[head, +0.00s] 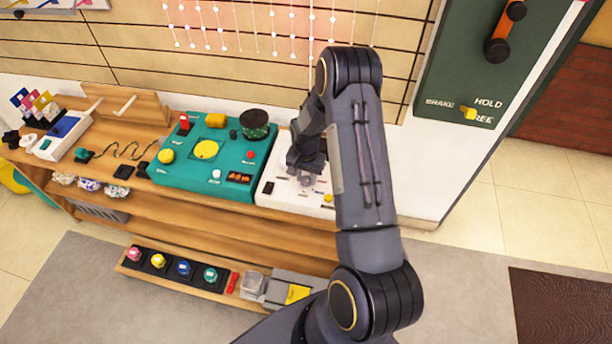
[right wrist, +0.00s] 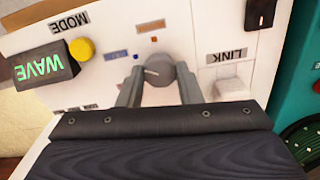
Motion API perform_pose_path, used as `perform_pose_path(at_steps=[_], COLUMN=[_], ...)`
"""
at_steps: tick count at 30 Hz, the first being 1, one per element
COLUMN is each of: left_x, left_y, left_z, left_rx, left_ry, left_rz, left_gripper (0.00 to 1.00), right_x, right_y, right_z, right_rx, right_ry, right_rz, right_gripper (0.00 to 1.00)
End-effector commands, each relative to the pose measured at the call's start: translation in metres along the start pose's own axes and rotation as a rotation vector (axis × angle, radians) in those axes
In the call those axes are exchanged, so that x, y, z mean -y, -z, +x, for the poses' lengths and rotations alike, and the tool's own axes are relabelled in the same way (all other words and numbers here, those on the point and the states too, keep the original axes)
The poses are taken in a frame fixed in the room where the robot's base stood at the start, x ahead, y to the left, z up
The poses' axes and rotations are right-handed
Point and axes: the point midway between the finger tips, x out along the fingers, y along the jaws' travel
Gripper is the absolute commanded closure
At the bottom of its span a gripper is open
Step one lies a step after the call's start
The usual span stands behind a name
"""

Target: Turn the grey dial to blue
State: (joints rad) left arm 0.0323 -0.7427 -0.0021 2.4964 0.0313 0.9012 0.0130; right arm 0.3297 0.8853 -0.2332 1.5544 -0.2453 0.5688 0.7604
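The grey dial (right wrist: 160,70) stands on a white panel (right wrist: 205,30) in the right wrist view, with a pale pointer line on its face aimed to picture left. An orange mark (right wrist: 154,39) lies above it and a blue mark (right wrist: 136,57) up and left of it. My right gripper (right wrist: 159,68) has one finger on each side of the dial, with no clear gap visible, and seems shut on it. In the head view my right gripper (head: 306,168) is over the white panel (head: 268,199), and my arm hides part of it. My left gripper is out of view.
The panel also bears a yellow knob (right wrist: 82,50), a green-lit WAVE display (right wrist: 45,70) and a white LINK switch (right wrist: 232,88). A teal panel (head: 165,180) with buttons adjoins it. A lower shelf holds several coloured knobs (head: 183,267). A dark green board (head: 465,75) stands right.

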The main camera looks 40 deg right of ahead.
Motion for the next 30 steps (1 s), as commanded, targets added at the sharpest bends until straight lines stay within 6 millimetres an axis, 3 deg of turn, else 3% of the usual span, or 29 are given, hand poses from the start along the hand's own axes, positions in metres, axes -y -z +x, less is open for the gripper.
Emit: perform_pose_path(at_steps=[14, 30], left_x=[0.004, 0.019], left_y=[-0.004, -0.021], left_z=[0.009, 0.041], left_rx=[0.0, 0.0], left_ry=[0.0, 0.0], left_rz=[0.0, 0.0], left_gripper=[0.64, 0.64], right_x=[0.0, 0.001], right_y=[0.0, 0.0], right_z=[0.002, 0.003], right_rx=[-0.001, -0.002], right_ry=[0.001, 0.001], right_rz=[-0.083, -0.546], right_gripper=[0.91, 0.91])
